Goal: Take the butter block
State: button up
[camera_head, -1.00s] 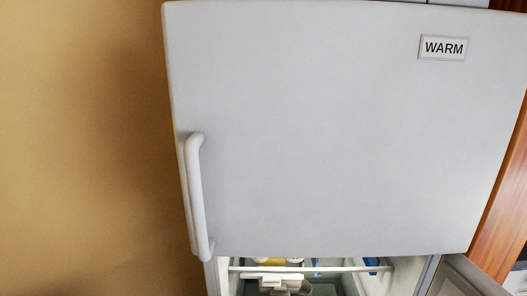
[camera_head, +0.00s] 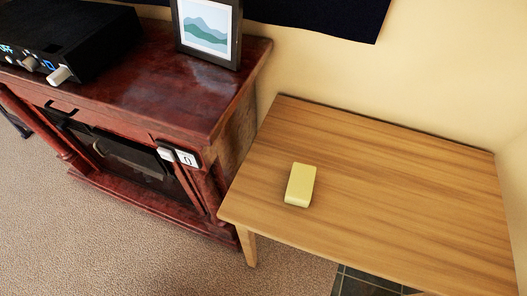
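A pale yellow block, which looks like the butter block (camera_head: 300,185), lies flat on a light wooden table (camera_head: 400,205). It sits in the left part of the tabletop, with bare wood around it. My gripper is not in view, so its state and its distance from the block do not show.
A dark red wooden cabinet (camera_head: 190,95) stands left of the table, bearing a black device (camera_head: 75,45) with knobs and a framed picture (camera_head: 207,30). Carpet (camera_head: 120,235) is clear in front. Walls stand behind and right of the table.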

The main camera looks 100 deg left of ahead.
aim_at(299, 192)
jog(key=u, duration=1.55)
